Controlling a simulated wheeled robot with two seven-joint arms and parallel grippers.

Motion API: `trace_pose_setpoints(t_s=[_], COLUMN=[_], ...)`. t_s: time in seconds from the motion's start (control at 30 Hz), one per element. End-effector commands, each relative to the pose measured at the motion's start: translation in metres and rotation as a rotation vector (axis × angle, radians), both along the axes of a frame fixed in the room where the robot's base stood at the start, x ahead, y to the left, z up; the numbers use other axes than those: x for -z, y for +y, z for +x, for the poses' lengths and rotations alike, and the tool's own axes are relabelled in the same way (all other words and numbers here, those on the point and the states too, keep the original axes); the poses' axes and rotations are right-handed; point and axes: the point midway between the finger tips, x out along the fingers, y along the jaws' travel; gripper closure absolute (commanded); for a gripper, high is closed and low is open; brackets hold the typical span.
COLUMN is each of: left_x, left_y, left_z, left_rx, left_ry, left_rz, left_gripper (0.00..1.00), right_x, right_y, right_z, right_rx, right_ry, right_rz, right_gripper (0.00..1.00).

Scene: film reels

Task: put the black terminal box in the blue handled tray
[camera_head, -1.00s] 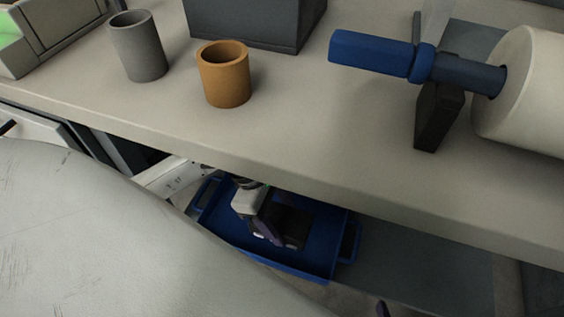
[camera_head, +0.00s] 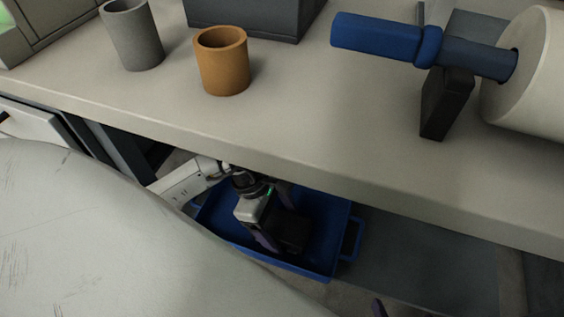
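The blue handled tray (camera_head: 318,269) is low down, below and behind the front edge of the worktop. The black terminal box (camera_head: 293,233) is inside the tray, toward its front and middle. My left gripper (camera_head: 275,217) reaches into the tray from the left, right at the box. Its two purple fingers look spread apart, and it partly hides the box. Whether a finger touches the box is not clear.
The worktop (camera_head: 330,130) overhangs the back of the tray. On it stand a grey cup (camera_head: 133,38), an orange cup (camera_head: 222,65), a dark box (camera_head: 250,15) and a blue-handled roller (camera_head: 385,38) on a black support (camera_head: 445,105). A large pale surface fills the lower left.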

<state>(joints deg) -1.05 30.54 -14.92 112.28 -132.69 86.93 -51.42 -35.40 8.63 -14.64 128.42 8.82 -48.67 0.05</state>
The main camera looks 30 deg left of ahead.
Motion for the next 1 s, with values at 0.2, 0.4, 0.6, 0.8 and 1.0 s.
trace_pose_setpoints(t_s=[0.2,0.4,0.6,0.8,1.0], left_x=[0.0,-0.013,-0.046,-0.068,-0.072], left_y=[0.0,0.004,0.017,0.026,0.028], left_z=[0.0,0.0,-0.003,-0.006,-0.007], left_rx=[0.0,0.001,0.001,0.001,-0.001], left_ry=[0.0,-0.002,-0.002,-0.001,0.001], left_rz=[0.0,0.002,0.003,0.001,-0.001], left_gripper=[0.23,0.23,0.23,0.23,0.23], right_x=[0.0,-0.009,-0.011,-0.015,-0.016], right_y=[0.0,-0.001,-0.008,-0.012,-0.014], right_z=[0.0,0.004,-0.006,-0.006,-0.007], right_rx=[0.001,0.01,0.045,0.063,0.068], right_ry=[-0.001,-0.022,-0.036,-0.056,-0.063], right_rz=[0.0,0.004,0.006,0.009,0.01], right_gripper=[0.2,0.2,0.2,0.2,0.2])
